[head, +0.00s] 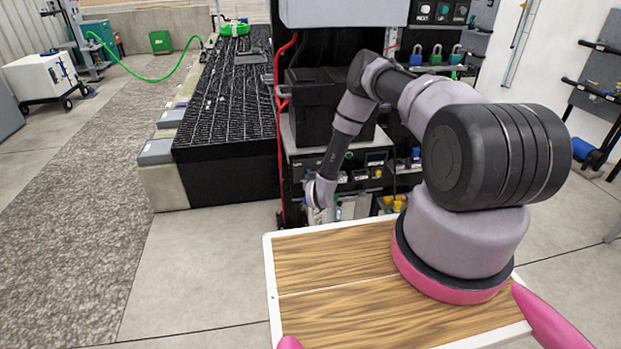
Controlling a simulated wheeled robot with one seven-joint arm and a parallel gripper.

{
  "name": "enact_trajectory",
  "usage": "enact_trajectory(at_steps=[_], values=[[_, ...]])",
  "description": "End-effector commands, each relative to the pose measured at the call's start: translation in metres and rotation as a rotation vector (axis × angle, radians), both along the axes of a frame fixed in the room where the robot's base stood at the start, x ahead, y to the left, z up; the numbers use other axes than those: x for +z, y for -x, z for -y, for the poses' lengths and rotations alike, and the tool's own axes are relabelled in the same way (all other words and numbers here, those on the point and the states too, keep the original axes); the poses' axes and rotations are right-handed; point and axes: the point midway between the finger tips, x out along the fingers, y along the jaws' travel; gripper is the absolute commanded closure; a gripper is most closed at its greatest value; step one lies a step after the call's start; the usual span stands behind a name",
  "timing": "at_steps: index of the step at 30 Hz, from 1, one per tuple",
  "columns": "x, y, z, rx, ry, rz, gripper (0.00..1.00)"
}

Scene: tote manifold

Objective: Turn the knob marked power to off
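A dark equipment panel (374,160) with small knobs and coloured fittings stands beyond my wooden deck. Its labels are too small to read, so I cannot tell which knob is marked power or how it is set. My arm reaches out to the left part of this panel. My gripper (322,200) is low in front of the panel's left side. It is small and partly hidden by my wrist, and I cannot see whether its fingers are open or touch anything.
A black box (322,100) sits above the panel. A red cable (282,100) runs down on the left. A long black mesh-topped bench (228,110) stands left of it. Coloured padlocks (436,56) hang at the back. The concrete floor at front left is clear.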

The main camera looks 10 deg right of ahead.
Motion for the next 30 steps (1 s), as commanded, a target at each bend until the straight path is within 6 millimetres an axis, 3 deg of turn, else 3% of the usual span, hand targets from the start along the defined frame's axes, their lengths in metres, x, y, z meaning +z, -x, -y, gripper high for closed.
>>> enact_trajectory(at_steps=[15, 30], values=[[-0.0008, 0.0001, -0.0052, 0.004, 0.466, 0.002, 1.00], [-0.0021, 0.0004, -0.0044, 0.000, 0.688, 0.000, 1.00]])
